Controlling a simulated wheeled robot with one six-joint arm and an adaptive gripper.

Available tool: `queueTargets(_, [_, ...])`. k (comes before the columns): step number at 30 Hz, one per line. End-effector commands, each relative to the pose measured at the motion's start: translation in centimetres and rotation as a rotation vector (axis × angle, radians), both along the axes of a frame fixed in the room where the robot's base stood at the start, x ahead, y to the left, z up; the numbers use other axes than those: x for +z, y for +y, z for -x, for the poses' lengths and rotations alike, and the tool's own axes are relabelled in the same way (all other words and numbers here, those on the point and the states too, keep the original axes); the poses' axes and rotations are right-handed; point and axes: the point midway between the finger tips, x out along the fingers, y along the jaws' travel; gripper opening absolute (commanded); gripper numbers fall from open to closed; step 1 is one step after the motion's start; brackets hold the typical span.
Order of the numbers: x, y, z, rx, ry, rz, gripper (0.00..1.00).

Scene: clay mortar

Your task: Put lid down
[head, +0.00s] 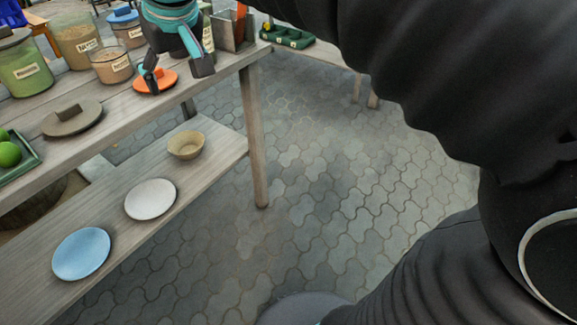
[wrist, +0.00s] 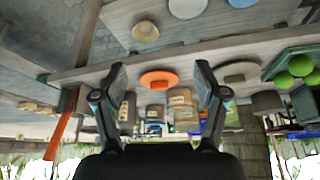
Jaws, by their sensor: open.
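An orange lid (head: 157,82) lies flat on the upper table board near its front edge, knob up. It also shows in the wrist view (wrist: 158,80), between the fingers. My gripper (head: 177,76) is open at the lid, its left finger in front of part of it in the head view. The wrist view shows the fingers (wrist: 160,72) spread wide on both sides of the lid, with nothing held. A brown lid (head: 72,118) with a block handle lies further left. The open glass jar (head: 112,67) stands behind the orange lid.
Labelled jars, one green (head: 24,72) with a dark lid, stand along the back. A grey metal container (head: 233,30) stands right of my gripper. A green tray (head: 25,168) holds limes. The lower shelf holds a bowl (head: 186,145) and two plates. Paved floor is clear.

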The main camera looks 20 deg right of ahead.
Motion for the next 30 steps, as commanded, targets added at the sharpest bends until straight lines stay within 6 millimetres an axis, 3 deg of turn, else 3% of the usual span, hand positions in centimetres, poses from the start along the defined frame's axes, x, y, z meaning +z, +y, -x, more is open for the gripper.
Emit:
queueTargets(1, [-1.0,-2.1,1.7,-0.033,-0.006,-0.002,0.72])
queueTargets(6, [-5.5,-7.5,7.2,-0.128,-0.023,-0.004,0.72])
queueTargets(10, [-9.6,-10.6,11.4,-0.2,-0.035,-0.007,0.72])
queueTargets(15, [-14.2,-12.8,15.5,-0.268,-0.048,-0.007,0.72])
queueTargets(21, [-16.5,-13.7,17.4,-0.298,-0.052,-0.007,0.72])
queueTargets(30, [-16.7,-13.7,17.5,-0.298,-0.05,-0.006,0.72])
